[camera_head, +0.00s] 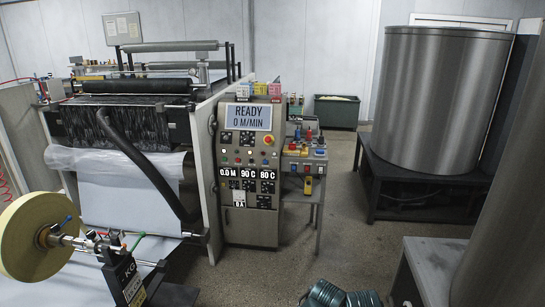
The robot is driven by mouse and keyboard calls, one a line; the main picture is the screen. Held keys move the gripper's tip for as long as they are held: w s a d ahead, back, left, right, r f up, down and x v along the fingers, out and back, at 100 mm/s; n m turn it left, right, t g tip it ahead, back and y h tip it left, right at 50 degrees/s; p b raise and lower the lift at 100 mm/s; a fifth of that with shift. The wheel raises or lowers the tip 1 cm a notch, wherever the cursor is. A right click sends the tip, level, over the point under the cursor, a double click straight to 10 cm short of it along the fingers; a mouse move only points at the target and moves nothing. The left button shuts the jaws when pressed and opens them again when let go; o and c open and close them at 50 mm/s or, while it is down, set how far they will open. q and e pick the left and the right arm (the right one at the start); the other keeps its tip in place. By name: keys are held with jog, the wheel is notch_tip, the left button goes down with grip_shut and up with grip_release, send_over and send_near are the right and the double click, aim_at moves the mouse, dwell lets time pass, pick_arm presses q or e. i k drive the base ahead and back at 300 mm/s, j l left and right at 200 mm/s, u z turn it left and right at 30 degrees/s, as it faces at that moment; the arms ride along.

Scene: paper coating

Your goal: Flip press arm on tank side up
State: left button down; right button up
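The coating machine (205,150) stands left of centre, with rollers (125,86) across its top and white paper (120,195) hanging at its front. A long black curved bar or hose (145,160) slants across the paper, from upper left to lower right. I cannot tell whether it is the press arm; no press arm is clearly identifiable. A large steel tank (440,100) stands at the right, and part of another tank (505,240) shows at the lower right edge. Neither of my grippers is in view.
A control cabinet (250,185) reads READY, 0 M/MIN. Beside it is a small bench (305,165) with tools. A paper roll (35,235) on a shaft is at lower left. Teal ribbed objects (340,296) lie at the bottom edge.

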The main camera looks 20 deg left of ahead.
aim_at(107, 240)
jog(key=i+j+u, duration=0.1)
jog(key=i+u, duration=0.3)
jog(key=i, duration=0.2)
jog(key=i+u, duration=0.45)
jog(key=i+l+u, duration=0.4)
jog(key=i, duration=0.25)
jog(key=i+u, duration=0.25)
jog(key=i, duration=0.25)
jog(key=i+u, duration=0.25)
jog(key=i, duration=0.2)
jog(key=z, duration=0.15)
